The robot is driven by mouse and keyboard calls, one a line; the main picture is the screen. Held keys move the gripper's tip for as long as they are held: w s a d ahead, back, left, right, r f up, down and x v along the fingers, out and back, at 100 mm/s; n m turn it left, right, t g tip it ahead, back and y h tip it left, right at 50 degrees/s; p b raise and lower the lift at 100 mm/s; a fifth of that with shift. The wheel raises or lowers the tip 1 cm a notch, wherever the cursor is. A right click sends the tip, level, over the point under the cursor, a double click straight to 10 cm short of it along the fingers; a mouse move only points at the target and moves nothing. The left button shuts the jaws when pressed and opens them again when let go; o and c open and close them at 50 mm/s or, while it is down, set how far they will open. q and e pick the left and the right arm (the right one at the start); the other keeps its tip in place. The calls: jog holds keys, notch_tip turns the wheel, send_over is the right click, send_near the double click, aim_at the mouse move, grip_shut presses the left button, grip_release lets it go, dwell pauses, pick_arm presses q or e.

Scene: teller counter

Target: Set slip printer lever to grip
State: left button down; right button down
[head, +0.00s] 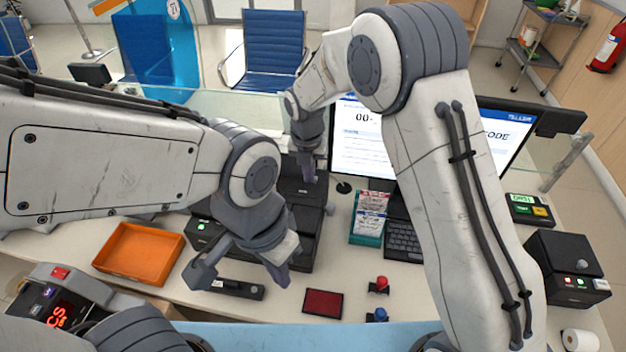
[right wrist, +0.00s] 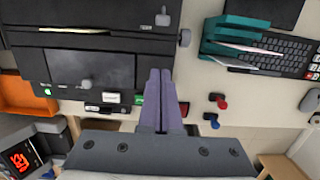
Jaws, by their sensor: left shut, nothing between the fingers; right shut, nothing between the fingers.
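The slip printer, a black box, stands mid-counter in the head view (head: 308,222). Its dark top with a paper slot shows at the upper left of the right wrist view (right wrist: 125,40). A small grey lever-like piece stands at its right side in the right wrist view (right wrist: 184,38); its setting marks cannot be read. My right gripper (head: 308,172) is above the printer in the head view. In the right wrist view its fingers (right wrist: 160,75) are shut together and empty, below the lever and apart from it. My left gripper (head: 242,274) is empty, over the counter in front of the printer.
An orange tray (head: 138,252) lies at left. A monitor (head: 360,150), a keyboard (head: 403,240) and a teal slip holder (head: 366,238) stand right of the printer. A red pad (head: 323,303) and red and blue stamps (head: 380,285) lie at the front.

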aim_at(315, 181)
jog(key=f+p, duration=0.1)
jog(key=f, duration=0.4)
jog(key=f+p, duration=0.1)
jog(key=f, duration=0.2)
jog(key=shift+w+d+p, duration=0.15)
jog(key=shift+w+p, duration=0.2)
jog(key=shift+w, duration=0.05)
jog(key=w, duration=0.1)
jog(key=w+p, duration=0.1)
jog(key=p, duration=0.1)
jog(key=shift+w+d+r, duration=0.2)
jog(key=shift+w+d, duration=0.05)
jog(key=shift+w, duration=0.15)
jog(key=shift+w+d+r, duration=0.1)
jog(key=shift+w, duration=0.4)
